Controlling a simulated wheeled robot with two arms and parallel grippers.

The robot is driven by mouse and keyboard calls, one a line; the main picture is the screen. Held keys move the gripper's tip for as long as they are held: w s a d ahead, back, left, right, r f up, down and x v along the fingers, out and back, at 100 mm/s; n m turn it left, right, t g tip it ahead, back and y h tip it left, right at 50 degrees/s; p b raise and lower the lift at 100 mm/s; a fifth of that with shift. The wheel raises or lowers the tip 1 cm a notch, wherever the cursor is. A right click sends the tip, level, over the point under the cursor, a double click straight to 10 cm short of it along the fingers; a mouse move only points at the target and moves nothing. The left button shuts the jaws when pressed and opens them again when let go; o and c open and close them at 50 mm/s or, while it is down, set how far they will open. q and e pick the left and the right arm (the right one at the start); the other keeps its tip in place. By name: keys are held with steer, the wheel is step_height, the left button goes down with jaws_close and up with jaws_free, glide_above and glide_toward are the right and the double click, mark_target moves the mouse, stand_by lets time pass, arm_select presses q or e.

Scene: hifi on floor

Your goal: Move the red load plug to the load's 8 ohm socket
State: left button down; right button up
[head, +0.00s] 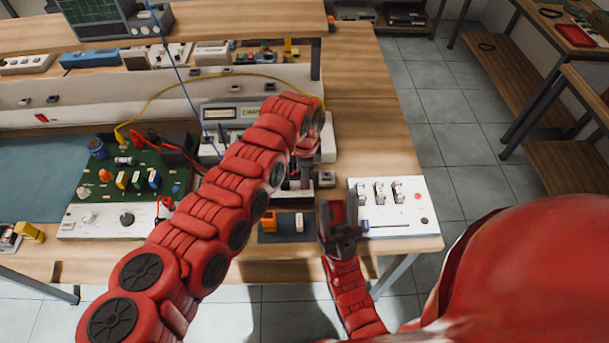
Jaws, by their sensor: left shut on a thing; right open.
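My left arm reaches in from the lower left across the bench, and its dark gripper (299,181) points down over the area in front of a grey instrument with a display (232,113). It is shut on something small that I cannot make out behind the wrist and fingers. The red load plug and the 8 ohm socket cannot be told apart from their surroundings; my arm covers part of this area. My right gripper (338,222) is open and empty near the bench's front edge, left of a white panel.
The white panel (410,190) has several switches and a thin blue-handled tool at its front. A green circuit board (135,175) with coloured parts and leads stands at left. A yellow cable (165,90) arches behind my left arm. The bench right of the instrument (375,130) is clear.

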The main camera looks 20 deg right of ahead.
arm_select(q)
steer(key=c, duration=0.7)
jaws_free()
step_height(320, 180, up, 22)
steer(key=shift+r+b, duration=0.2)
steer(key=shift+b, duration=0.35)
stand_by(0.3)
